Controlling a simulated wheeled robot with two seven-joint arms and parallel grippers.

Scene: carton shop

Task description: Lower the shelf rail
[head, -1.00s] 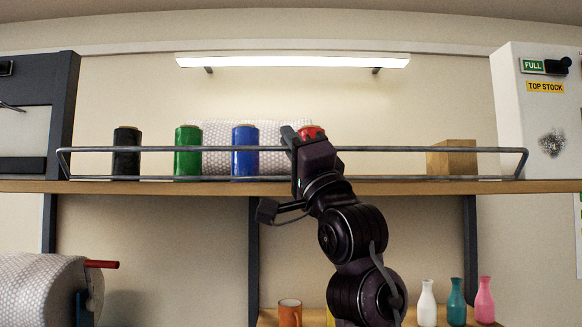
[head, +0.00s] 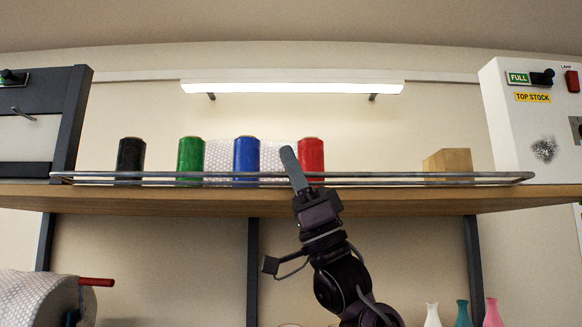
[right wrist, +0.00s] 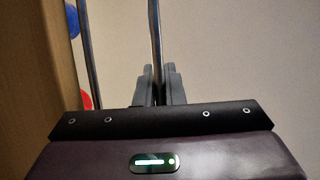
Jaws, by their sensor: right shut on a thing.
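The shelf rail (head: 390,175) is a long grey metal bar frame along the front edge of the upper wooden shelf (head: 390,200). Its top bar lies low, just above its lower bar and close to the shelf. My right gripper (head: 293,168) reaches up from below at the middle of the rail and is shut on the top bar. In the right wrist view the bar (right wrist: 155,40) runs between the two fingers (right wrist: 157,88). My left gripper is not in view.
Behind the rail stand a black spool (head: 131,158), green spool (head: 190,156), blue spool (head: 246,156) and red spool (head: 311,156). A wooden block (head: 448,162) sits further right. A white box (head: 510,130) labelled top stock bounds the right end. A bubble-wrap roll (head: 38,300) is lower left.

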